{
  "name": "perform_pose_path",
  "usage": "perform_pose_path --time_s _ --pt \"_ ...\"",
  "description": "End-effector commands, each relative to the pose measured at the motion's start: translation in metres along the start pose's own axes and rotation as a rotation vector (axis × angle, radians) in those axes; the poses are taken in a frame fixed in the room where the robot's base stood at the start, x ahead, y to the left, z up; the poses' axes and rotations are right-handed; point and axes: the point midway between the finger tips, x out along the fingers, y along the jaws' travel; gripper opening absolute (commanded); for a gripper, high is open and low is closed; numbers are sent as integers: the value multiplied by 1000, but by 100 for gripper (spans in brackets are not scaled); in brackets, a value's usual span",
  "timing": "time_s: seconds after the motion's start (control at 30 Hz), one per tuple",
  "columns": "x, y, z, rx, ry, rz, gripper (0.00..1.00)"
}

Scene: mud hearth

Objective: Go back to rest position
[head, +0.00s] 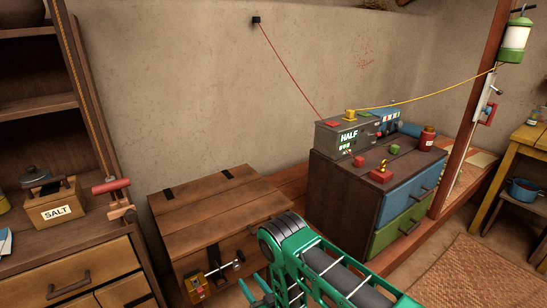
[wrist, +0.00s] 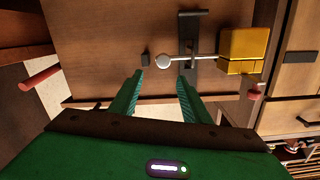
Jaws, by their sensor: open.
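My gripper (wrist: 160,80) is green, with its two fingers apart and nothing held between them. In the head view my gripper (head: 258,293) is low in the picture, in front of the wooden chest (head: 222,205). The chest front carries a metal bolt with a pale round knob (wrist: 162,61). In the wrist view this knob lies just past the fingertips, in line with the gap; I cannot tell the distance. A yellow block (wrist: 241,50), also visible in the head view (head: 196,288), sits at the bolt's other end. The chest lid looks closed.
A drawer cabinet with a salt box (head: 55,207) stands left. A dark cabinet (head: 340,197) at right bears a grey box marked HALF (head: 345,135) and a red jar (head: 427,138). A wooden post (head: 467,110) rises beside it. Open floor with a woven mat (head: 480,270) lies right.

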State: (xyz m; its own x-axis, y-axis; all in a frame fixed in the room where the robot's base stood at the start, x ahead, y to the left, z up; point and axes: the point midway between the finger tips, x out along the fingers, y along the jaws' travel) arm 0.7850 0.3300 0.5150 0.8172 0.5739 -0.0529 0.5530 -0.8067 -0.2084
Motion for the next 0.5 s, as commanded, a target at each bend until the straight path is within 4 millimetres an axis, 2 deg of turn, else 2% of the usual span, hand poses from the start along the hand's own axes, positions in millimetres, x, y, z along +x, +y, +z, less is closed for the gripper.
perform_pose_path --time_s 0.03,0.1,0.23,0.37,0.5 --pt "13 9 -18 -9 -14 14 43" --pt "26 23 -39 -22 -53 37 43" --pt "44 52 -79 -47 -132 85 43" --pt "50 86 -121 -66 -212 141 43" --pt "46 123 -166 -79 -297 209 43"
